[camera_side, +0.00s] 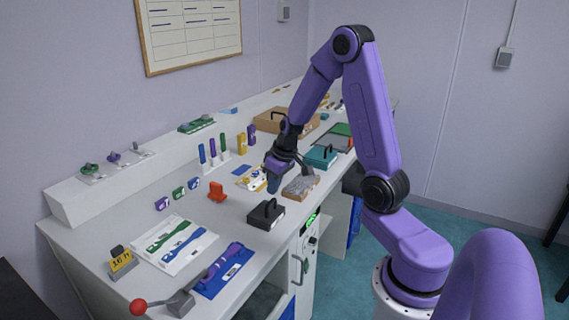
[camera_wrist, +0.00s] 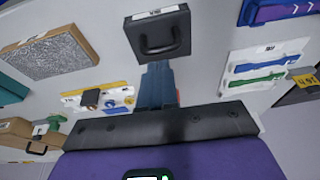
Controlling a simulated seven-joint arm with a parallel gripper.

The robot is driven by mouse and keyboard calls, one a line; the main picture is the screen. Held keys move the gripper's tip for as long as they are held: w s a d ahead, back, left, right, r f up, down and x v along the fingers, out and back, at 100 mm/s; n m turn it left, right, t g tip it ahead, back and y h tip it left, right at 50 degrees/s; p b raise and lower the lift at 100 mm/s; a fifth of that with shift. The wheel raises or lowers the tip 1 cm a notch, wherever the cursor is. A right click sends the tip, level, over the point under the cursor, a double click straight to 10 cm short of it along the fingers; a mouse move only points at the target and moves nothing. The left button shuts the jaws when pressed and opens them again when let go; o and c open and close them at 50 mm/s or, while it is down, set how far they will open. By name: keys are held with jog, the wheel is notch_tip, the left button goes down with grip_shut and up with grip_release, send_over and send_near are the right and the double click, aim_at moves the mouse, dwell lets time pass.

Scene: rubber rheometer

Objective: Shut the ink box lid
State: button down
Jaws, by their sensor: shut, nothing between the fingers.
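A small black box (camera_side: 266,213) with a looped handle on top sits near the front edge of the bench. It also shows at the top of the wrist view (camera_wrist: 158,35), with a white label too small to read for certain. I take it to be the ink box, but cannot be sure. Its top looks flat, and I cannot tell whether the lid is fully down. My gripper (camera_side: 272,186) is above the bench, behind the black box in the side view and apart from it. Its blue fingers (camera_wrist: 158,88) are together and empty, pointing toward the box's handle side.
A brown block with a speckled grey top (camera_side: 300,188) and a teal box with a handle (camera_side: 320,157) lie to the right. An orange stand (camera_side: 217,191) is to the left. A white tray (camera_side: 205,240) holds green and blue strips. A red-knobbed lever (camera_side: 139,307) is at the near corner.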

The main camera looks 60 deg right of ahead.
jog(key=s+f+v, duration=0.1)
jog(key=s+v, duration=0.1)
jog(key=v, duration=0.7)
jog(key=s+a+r+n+g+y, duration=0.1)
jog(key=s+a+n, duration=0.2)
jog(key=a, duration=0.4)
jog(key=s+a+r+n+g, duration=0.1)
jog(key=s+a+n, duration=0.2)
jog(key=a, duration=0.5)
jog(key=s+a+n, duration=0.3)
jog(key=s, duration=0.4)
jog(key=s+a+n+g, duration=0.1)
jog(key=s+a+n, duration=0.2)
jog(key=s, duration=0.5)
jog(key=shift+s+a+f+n+h, duration=0.25)
jog(key=shift+a+f+n+h, duration=0.15)
jog(key=shift+a+f, duration=0.1)
